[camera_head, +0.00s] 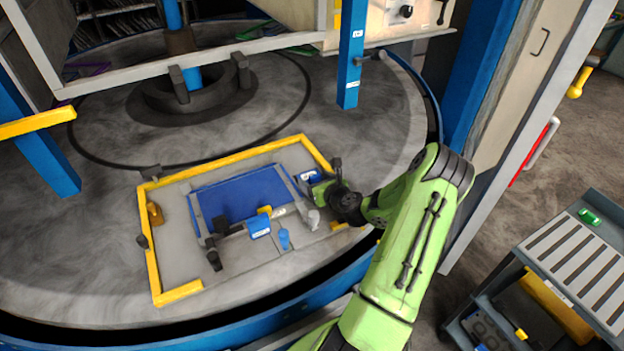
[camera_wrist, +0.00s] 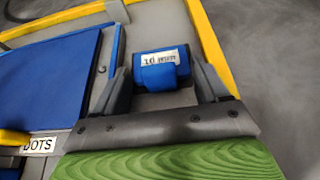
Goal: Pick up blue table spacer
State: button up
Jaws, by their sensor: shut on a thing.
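A blue block with a white label (camera_wrist: 160,68), which I take to be the blue table spacer, sits between the two dark fingers of my gripper (camera_wrist: 163,82) in the wrist view. The label seems to start with "10"; the rest is too small to read. In the head view the block (camera_head: 306,175) shows at the upper right of the fixture, with my gripper (camera_head: 314,184) at it. My gripper is shut on the block. Its underside is hidden, so I cannot tell whether it still touches the grey plate.
A yellow-edged grey plate (camera_head: 180,245) lies on the round table. It bears a blue panel (camera_head: 240,193), another labelled blue block (camera_head: 259,226), a small blue piece (camera_head: 284,239) and an orange item (camera_head: 155,213). A blue post (camera_head: 351,60) stands behind. A slatted cart (camera_head: 575,255) is at right.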

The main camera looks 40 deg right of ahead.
notch_tip(320, 180, up, 18)
jog(key=p, duration=0.3)
jog(key=shift+p, duration=0.4)
